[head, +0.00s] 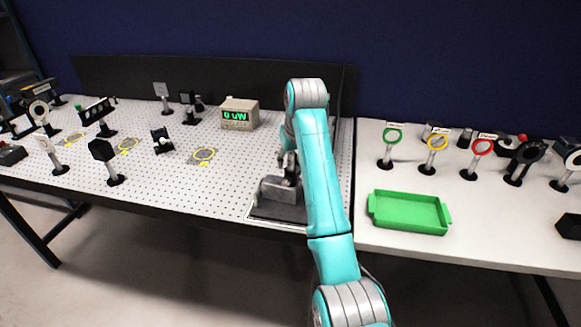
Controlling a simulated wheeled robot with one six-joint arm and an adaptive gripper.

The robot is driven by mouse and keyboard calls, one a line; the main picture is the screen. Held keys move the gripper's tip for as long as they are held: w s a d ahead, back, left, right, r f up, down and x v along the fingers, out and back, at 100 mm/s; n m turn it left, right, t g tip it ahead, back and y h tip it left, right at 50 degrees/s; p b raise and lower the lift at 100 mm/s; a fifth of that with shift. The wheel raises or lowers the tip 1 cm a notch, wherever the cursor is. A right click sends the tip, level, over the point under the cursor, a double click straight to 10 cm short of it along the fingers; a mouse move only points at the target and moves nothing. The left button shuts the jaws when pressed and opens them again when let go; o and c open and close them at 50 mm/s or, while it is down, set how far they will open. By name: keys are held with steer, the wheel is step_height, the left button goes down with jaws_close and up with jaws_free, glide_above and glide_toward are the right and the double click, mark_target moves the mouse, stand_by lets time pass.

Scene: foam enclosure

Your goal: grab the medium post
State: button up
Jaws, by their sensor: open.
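No post is clearly marked as the medium one, and I cannot tell which it is. My arm reaches over the right end of the perforated table. My gripper (289,168) points down there, partly hidden behind my own arm. It is just above a grey block (278,190) on a dark base plate (268,210) near the table's front right corner. Whether it touches the block cannot be told, and anything between the fingers is too small to make out.
Several post-mounted optics stand left on the perforated table (225,178), with yellow rings marked on its surface. A power meter (239,114) reads "0 uW" at the back.

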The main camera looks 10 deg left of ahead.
jaws_close()
